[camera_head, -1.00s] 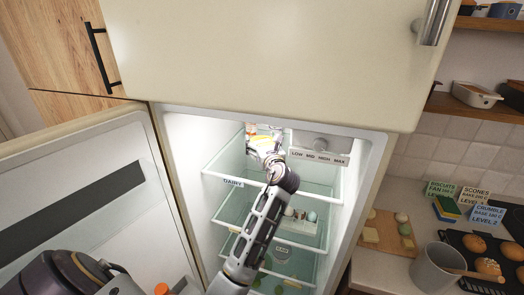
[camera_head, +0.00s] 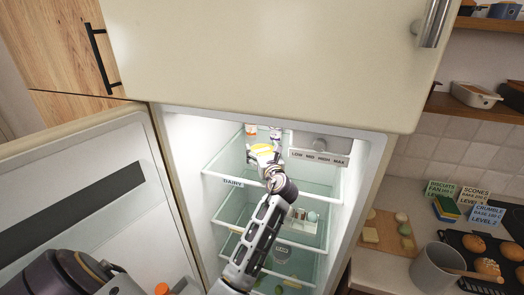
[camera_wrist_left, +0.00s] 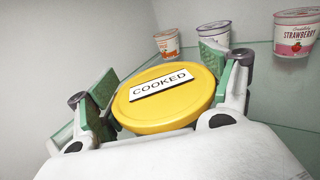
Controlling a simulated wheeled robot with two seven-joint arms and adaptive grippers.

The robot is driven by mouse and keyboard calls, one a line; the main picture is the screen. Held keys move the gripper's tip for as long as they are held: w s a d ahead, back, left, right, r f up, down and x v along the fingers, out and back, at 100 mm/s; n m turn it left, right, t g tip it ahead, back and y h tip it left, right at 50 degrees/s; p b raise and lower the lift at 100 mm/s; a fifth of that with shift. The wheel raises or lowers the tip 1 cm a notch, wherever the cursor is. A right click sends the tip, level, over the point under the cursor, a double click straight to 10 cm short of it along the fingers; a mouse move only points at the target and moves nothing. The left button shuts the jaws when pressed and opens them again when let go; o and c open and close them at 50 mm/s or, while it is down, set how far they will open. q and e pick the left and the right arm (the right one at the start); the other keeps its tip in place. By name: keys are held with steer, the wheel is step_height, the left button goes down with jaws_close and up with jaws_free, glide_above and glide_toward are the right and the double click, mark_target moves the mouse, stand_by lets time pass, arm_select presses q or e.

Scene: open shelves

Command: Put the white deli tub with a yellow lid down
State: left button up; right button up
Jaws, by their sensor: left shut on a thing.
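The white deli tub with a yellow lid (camera_head: 263,147) is inside the open fridge, at the level of the top glass shelf. In the left wrist view its yellow lid (camera_wrist_left: 168,112) bears a "COOKED" label and looks tilted in the picture; its body is mostly hidden. My left gripper (camera_head: 264,153) is shut on the tub, with one green-padded finger at each side. I cannot tell whether the tub's base touches the shelf. My right gripper is not in view.
Small yogurt cups stand behind the tub, including an orange-marked one (camera_wrist_left: 167,43) and a strawberry one (camera_wrist_left: 294,32) at right. The dial panel (camera_head: 319,158) hangs at right. A "DAIRY" label (camera_head: 232,182) marks the shelf edge. The fridge door (camera_head: 85,195) stands open at left.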

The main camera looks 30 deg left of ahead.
arm_select(q)
steer(key=o, duration=1.2)
steer(key=shift+f, duration=0.1)
steer(key=shift+s+d, duration=0.45)
steer(key=shift+d, duration=0.05)
steer(key=b+v, duration=0.1)
steer(key=v, duration=0.9)
steer(key=shift+s+d+b, duration=0.25)
steer(key=shift+d+b, duration=0.05)
